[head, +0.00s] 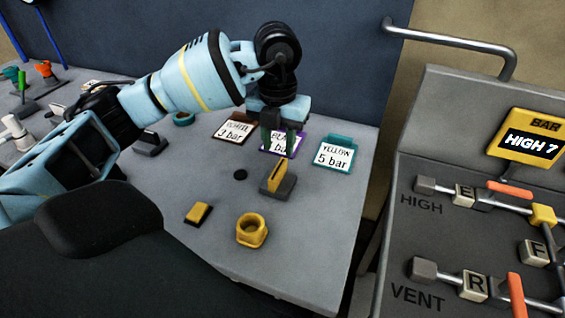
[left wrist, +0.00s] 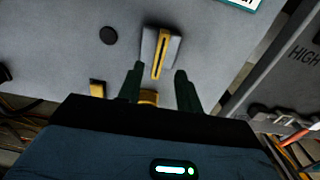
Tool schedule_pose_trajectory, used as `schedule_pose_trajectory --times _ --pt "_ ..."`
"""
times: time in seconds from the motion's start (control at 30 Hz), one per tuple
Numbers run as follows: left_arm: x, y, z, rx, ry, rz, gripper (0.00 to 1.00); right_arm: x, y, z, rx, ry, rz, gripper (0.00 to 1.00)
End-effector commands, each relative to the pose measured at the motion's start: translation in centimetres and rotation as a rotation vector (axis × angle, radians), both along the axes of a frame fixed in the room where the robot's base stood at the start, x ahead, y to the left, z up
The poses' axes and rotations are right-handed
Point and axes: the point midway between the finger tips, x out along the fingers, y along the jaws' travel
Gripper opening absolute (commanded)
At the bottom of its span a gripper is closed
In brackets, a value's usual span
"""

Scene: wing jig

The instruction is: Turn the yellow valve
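A grey block with an upright yellow bar (head: 277,180) stands on the grey table; it also shows in the left wrist view (left wrist: 161,48). A yellow square fitting (head: 543,216) sits on the upper pipe of the panel at right, beside an orange lever (head: 510,189). Which of these is the yellow valve I cannot tell for sure. My left gripper (head: 281,145) points down above the table, behind the grey block in the head view. In the left wrist view its dark green fingers (left wrist: 157,75) are apart, with the block beyond their tips. My right gripper is not in view.
A yellow ring nut (head: 251,231) and a small yellow-topped block (head: 198,213) lie near the table's front edge. Label cards, one reading "YELLOW 5 bar" (head: 335,155), stand behind. The panel (head: 435,150) has a display reading "HIGH 7" (head: 532,144) and a second orange lever (head: 516,294).

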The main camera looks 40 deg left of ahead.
Motion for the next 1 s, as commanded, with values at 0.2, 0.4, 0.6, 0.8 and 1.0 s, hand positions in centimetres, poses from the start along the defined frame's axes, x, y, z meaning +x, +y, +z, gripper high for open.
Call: schedule_pose_trajectory --times 0.2,0.4,0.6,0.8,1.0 --pt "-0.1 0.0 -2.6 0.002 0.006 0.000 0.35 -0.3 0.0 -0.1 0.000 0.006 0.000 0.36" --pt "-0.1 0.0 -5.6 0.001 0.003 0.000 0.35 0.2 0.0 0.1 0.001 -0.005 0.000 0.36" --pt "0.0 0.0 -7.3 0.000 0.001 0.000 0.35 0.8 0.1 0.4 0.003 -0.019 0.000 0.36" --pt "0.0 0.0 -7.6 0.001 0.000 0.000 0.35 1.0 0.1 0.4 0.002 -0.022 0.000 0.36" --pt "0.0 0.0 -7.6 0.000 0.000 0.000 0.28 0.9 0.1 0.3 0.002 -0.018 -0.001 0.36"
